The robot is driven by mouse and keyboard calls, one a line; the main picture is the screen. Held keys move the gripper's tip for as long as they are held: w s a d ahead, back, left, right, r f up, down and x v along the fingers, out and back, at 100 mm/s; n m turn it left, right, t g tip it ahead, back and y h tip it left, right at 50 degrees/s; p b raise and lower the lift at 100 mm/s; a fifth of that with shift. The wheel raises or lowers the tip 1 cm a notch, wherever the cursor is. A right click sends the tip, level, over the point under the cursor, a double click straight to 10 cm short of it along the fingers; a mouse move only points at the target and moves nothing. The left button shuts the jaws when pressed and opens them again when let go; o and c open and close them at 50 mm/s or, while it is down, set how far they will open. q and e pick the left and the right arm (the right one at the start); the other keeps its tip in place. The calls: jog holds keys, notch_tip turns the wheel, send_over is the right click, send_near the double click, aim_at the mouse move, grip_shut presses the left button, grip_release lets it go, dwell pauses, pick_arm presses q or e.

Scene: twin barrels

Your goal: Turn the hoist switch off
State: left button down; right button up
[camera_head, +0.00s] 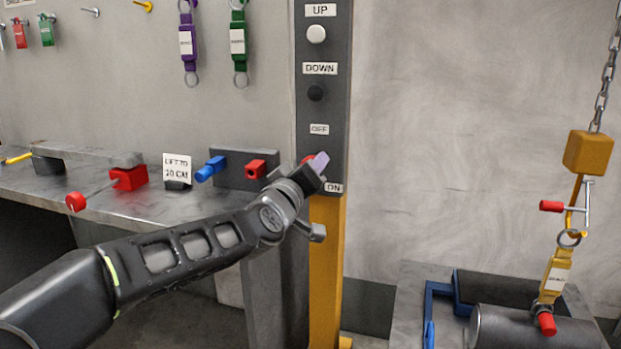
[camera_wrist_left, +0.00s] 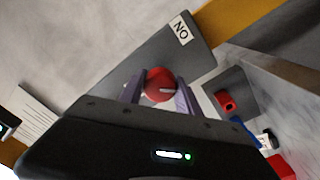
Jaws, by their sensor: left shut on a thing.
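The hoist switch is a red round knob (camera_wrist_left: 157,80) with a pale mark, on the grey control panel (camera_head: 322,105). In the head view only a sliver of the knob (camera_head: 307,158) shows behind my gripper, between the OFF label (camera_head: 319,129) and the ON label (camera_head: 333,188). My left gripper (camera_head: 317,166) is at the knob. In the left wrist view its two fingers (camera_wrist_left: 160,93) are on either side of the knob, shut on it. The pale mark's exact setting is hard to tell. My right gripper is not in view.
UP (camera_head: 316,34) and DOWN (camera_head: 316,93) buttons sit above the switch. A workbench (camera_head: 125,210) with red and blue fittings stands left of the yellow post (camera_head: 326,260). At right, a chain hoist (camera_head: 588,153) hangs over a grey barrel (camera_head: 530,330).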

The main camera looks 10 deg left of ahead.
pick_arm(q)
jog(key=n+b, duration=0.2)
jog(key=n, duration=0.2)
jog(key=shift+d+f+n, duration=0.1)
jog(key=shift+f+n, duration=0.05)
jog(key=shift+n, duration=0.15)
jog(key=n+b, duration=0.1)
jog(key=n, duration=0.2)
jog(key=shift+n, duration=0.3)
jog(key=c, duration=0.9)
grip_release()
jog(key=shift+s, duration=0.1)
jog(key=s, duration=0.7)
jog(key=shift+s+a, duration=0.3)
